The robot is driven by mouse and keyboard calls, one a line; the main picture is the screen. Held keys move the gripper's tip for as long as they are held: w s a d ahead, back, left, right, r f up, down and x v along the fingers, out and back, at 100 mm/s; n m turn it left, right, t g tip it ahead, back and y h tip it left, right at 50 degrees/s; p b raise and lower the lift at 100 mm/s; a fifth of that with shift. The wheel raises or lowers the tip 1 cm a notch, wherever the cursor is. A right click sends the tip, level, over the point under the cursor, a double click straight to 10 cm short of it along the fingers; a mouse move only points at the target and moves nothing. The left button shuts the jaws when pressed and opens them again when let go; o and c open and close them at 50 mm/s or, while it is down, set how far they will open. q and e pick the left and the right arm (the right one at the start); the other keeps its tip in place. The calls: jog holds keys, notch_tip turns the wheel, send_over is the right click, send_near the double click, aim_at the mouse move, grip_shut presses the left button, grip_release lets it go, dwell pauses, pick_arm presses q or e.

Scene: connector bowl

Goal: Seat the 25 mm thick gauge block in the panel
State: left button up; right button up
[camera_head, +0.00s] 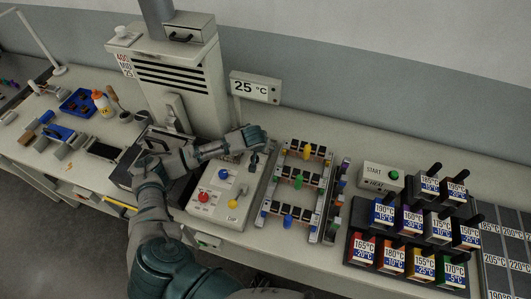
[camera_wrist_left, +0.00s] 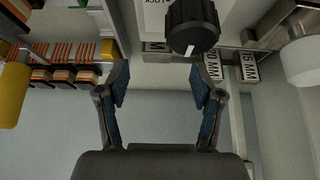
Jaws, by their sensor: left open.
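My left gripper (camera_head: 256,152) is above the back right part of a pale console panel (camera_head: 208,212), beside the rack of dark modules. In the left wrist view my left gripper (camera_wrist_left: 160,82) is open, with nothing between its blue-padded fingers. A black knob (camera_wrist_left: 191,25) with a white mark stands just beyond the fingertips. Grey blocks beyond it are labelled 20 MM (camera_wrist_left: 295,66) and 15 MM (camera_wrist_left: 246,67). A third block (camera_wrist_left: 155,47) has its label partly hidden by the knob. I cannot pick out a 25 mm label. My right gripper is not in view.
The panel carries red (camera_head: 204,197), yellow (camera_head: 232,204) and blue (camera_head: 223,173) knobs. A module rack (camera_head: 318,205) with coloured knobs stands close on the right. Labelled temperature blocks (camera_head: 412,224) stack further right. Tools and a blue tray (camera_head: 77,102) lie at left.

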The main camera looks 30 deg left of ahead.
pick_arm(q)
jog(key=shift+w+f, duration=0.25)
jog(key=shift+f, duration=0.3)
jog(key=x, duration=0.3)
jog(key=shift+w+d+f, duration=0.1)
jog(key=shift+d+f, duration=0.1)
jog(key=shift+f, duration=0.1)
jog(key=shift+w+f, duration=0.15)
jog(key=shift+f, duration=0.15)
jog(key=shift+a, duration=0.3)
jog(key=c, duration=0.9)
grip_shut()
jog(key=shift+d, duration=0.15)
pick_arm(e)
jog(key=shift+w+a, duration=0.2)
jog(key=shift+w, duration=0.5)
